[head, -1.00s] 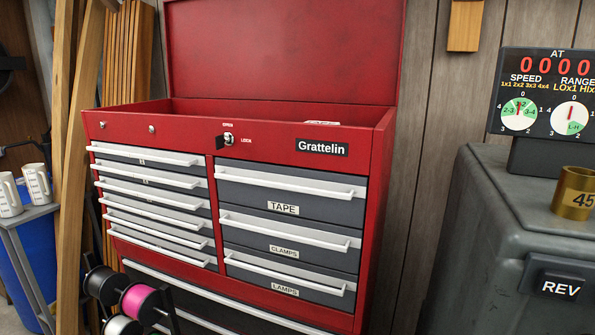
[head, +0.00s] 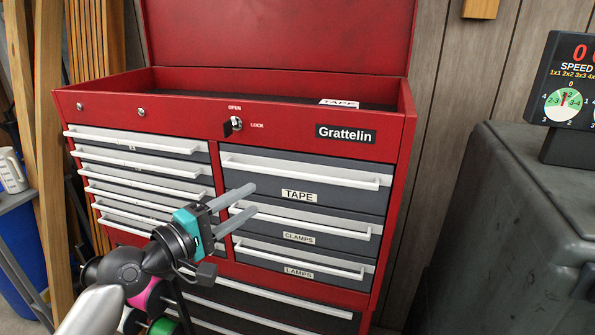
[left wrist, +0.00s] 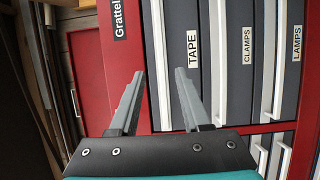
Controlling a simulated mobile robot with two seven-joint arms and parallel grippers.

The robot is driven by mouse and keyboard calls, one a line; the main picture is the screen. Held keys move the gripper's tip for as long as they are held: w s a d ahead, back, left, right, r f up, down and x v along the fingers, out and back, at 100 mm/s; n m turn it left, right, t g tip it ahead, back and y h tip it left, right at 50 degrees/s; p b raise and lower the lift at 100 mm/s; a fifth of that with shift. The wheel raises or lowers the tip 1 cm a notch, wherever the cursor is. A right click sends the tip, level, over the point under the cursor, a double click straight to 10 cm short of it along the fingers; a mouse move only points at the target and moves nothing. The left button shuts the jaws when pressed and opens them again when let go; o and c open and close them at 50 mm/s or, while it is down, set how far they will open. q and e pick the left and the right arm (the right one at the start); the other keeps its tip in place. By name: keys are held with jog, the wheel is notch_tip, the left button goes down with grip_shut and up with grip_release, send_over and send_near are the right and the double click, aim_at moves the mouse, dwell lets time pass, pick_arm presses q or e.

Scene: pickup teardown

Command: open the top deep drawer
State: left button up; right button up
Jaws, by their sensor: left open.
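The top deep drawer (head: 235,178), labelled TAPE, is shut in the right column of a red chest. Its white bar handle (head: 330,176) runs along its top edge. In the left wrist view the drawer (left wrist: 187,20) appears turned on its side, and its handle (left wrist: 154,40) lies in line with the gap between my fingers. My left gripper (head: 251,199) is open and empty, its two grey fingers pointing at the chest near the left part of the TAPE drawer. The fingers also show in the left wrist view (left wrist: 160,75). I cannot tell whether they touch anything. My right gripper is out of view.
The CLAMPS drawer (head: 300,238) and LAMPS drawer (head: 305,270) are shut below. Several shallow drawers (head: 140,152) fill the left column. A key sits in the lock (head: 233,124). The chest lid (head: 280,35) is up. A grey machine (head: 510,220) stands at right.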

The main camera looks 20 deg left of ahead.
aim_at(293, 176)
pick_arm(q)
jog(key=p+x, duration=0.1)
jog(key=x, duration=1.3)
jog(key=shift+w, duration=0.1)
jog(key=shift+c, duration=0.2)
grip_shut()
dwell(0.9)
